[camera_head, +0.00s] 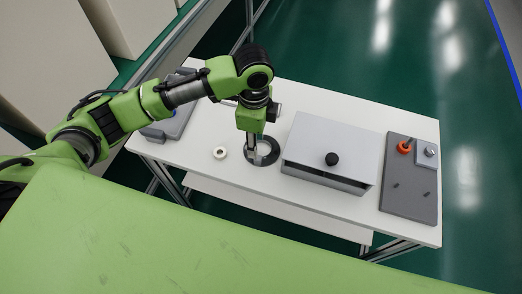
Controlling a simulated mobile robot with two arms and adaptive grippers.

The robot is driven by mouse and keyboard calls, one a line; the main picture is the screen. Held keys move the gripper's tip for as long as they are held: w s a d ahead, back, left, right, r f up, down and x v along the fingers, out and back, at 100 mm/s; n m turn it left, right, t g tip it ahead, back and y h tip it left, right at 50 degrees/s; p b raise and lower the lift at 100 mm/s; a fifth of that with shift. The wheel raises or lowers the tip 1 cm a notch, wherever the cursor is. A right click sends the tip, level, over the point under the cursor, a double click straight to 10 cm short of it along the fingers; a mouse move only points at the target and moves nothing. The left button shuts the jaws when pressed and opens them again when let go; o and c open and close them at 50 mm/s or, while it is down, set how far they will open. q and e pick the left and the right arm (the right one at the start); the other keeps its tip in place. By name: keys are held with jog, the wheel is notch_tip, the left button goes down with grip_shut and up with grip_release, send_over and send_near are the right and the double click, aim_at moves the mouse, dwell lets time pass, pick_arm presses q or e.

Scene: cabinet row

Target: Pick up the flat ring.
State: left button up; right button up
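A dark flat ring (274,157) lies on the white table, left of the grey box. A smaller, thicker white ring (220,153) lies on the table to its left. My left gripper (258,151) points down over the dark ring, and its fingers cover part of the ring's left side and opening. I cannot tell whether the fingers touch the ring or are closed on its rim. My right gripper is not in view.
A grey-blue item (172,125) is at the left end, partly behind my arm. Bare table lies around the white ring.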

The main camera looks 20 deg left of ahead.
pick_arm(q)
notch_tip(320, 180, down, 3)
jog(key=shift+w+f, duration=0.1)
jog(key=shift+f, duration=0.1)
jog(key=shift+f+p, duration=0.5)
jog(key=shift+f, duration=2.2)
grip_shut()
